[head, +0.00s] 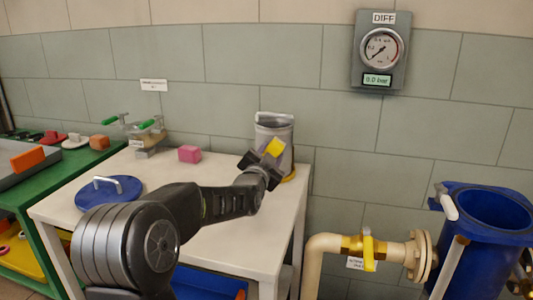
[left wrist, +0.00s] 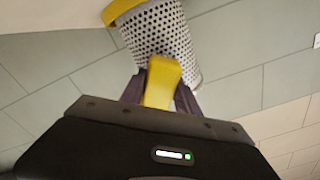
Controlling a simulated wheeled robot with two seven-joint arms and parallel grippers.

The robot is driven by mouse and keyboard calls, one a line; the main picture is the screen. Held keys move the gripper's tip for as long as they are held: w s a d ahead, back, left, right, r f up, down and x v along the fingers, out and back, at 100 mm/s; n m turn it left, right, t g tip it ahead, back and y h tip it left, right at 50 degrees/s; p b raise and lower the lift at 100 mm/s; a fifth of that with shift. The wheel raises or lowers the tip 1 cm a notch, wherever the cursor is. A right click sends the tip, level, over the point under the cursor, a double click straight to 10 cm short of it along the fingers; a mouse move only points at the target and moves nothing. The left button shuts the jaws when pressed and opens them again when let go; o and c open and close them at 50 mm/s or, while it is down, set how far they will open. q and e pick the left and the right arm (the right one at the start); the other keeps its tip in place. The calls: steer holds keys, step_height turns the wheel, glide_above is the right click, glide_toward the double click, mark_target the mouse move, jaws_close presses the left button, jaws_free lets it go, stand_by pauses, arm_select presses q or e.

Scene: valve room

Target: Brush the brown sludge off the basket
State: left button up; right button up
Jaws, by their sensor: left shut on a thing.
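The basket (head: 283,133) is a grey perforated cylinder with a bail handle on top and a yellow ring at its base. It stands upright at the far right corner of the white table. It fills the upper middle of the left wrist view (left wrist: 160,32), where its holes are plain. My left gripper (head: 266,160) is shut on a yellow block-like thing, likely the brush handle (left wrist: 161,82), in front of the basket. Bristles are hidden, and I cannot tell whether it touches the basket. I make out no brown sludge on the sides shown. My right gripper is not in view.
A blue housing (head: 490,215) and cream pipe (head: 325,245) stand right. A gauge (head: 381,50) hangs on the wall.

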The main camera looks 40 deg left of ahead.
arm_select(q)
steer(key=shift+f, duration=0.1)
steer(key=f+b, duration=0.1)
steer(key=a+f+b, duration=0.1)
steer(key=b, duration=0.1)
steer(key=shift+s+a, duration=0.25)
steer(key=shift+a, duration=0.05)
steer(key=shift+s+a+f+b, duration=0.3)
steer(key=shift+s+a+b, duration=0.25)
steer(key=shift+b, duration=0.45)
steer(key=shift+w+d+f+p, duration=0.15)
steer(key=shift+w+d, duration=0.2)
steer(key=shift+d, duration=0.3)
steer(key=shift+w+d+r+p, duration=0.15)
steer(key=shift+w+d, duration=0.2)
steer(key=shift+d, duration=0.25)
steer(key=shift+a+f, duration=0.1)
steer(key=shift+f, duration=0.05)
